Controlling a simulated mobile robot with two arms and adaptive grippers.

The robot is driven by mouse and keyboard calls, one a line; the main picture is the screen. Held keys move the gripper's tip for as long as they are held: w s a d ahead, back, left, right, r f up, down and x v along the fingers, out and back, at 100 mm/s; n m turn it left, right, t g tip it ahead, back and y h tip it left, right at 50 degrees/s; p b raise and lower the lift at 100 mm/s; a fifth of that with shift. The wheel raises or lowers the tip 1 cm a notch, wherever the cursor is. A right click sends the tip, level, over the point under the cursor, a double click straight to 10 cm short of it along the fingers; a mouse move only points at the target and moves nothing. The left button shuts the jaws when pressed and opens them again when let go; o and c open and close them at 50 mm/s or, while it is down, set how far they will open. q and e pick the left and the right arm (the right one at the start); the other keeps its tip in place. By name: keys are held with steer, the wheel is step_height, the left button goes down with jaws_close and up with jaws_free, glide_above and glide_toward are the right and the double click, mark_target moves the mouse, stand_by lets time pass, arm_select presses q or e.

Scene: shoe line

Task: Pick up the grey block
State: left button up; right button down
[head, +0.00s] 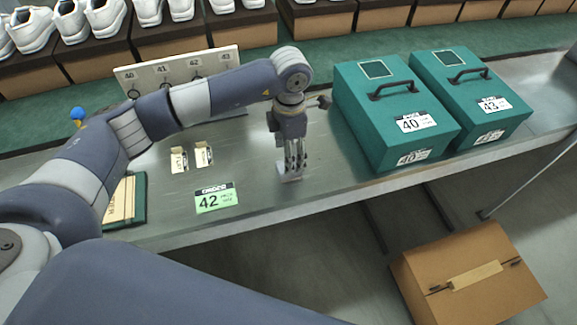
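My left gripper (293,170) points down over the metal bench top, right of centre along the bench. A small light grey piece, which looks like the grey block (290,178), is at its fingertips, on or just above the bench. The fingers partly cover it. The view is too small to tell whether they are shut on it or open around it. My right gripper is not in view.
Two teal boxes (392,112) (470,98) with handles stand to the right. A green 42 card (217,198) and two small tan cards (180,160) (203,155) lie left. A white numbered board (150,76) stands behind. A cardboard box (465,275) is on the floor.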

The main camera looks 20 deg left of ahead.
arm_select(q)
steer(key=f, duration=0.2)
steer(key=f+p, duration=0.1)
steer(key=f, duration=0.2)
steer(key=shift+s+d+f, duration=0.1)
steer(key=shift+s+f, duration=0.2)
steer(key=shift+f, duration=0.25)
steer(key=c, duration=1.2)
